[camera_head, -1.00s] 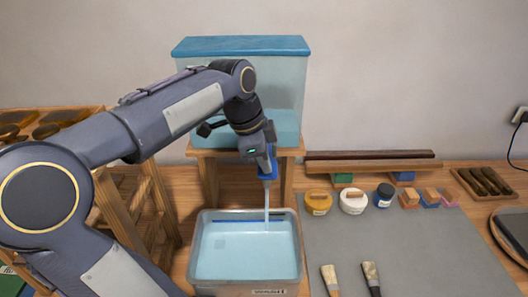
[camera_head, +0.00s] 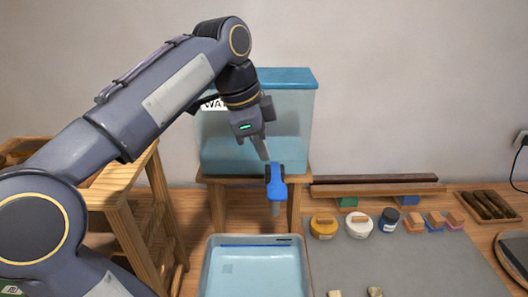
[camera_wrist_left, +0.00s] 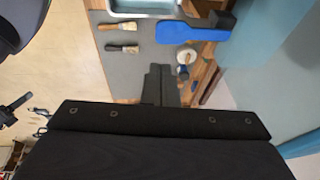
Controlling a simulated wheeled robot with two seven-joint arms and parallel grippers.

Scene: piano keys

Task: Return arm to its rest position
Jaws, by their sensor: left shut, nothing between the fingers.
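My left gripper (camera_head: 264,150) points down in front of the water tank (camera_head: 300,115). Its fingers also show in the left wrist view (camera_wrist_left: 160,84), shut and empty. The blue tap (camera_head: 278,186) is just below the fingertips in the head view. In the left wrist view the blue tap handle (camera_wrist_left: 188,32) lies apart from the fingers. No water stream shows below the spout. My right gripper is not in view.
A wooden rack (camera_head: 128,215) stands at the left, close to my left arm. Paint jars (camera_head: 323,226), small blocks (camera_head: 435,220) and brushes (camera_head: 375,292) lie on the grey mat (camera_head: 420,265) at the right. The air above the mat is free.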

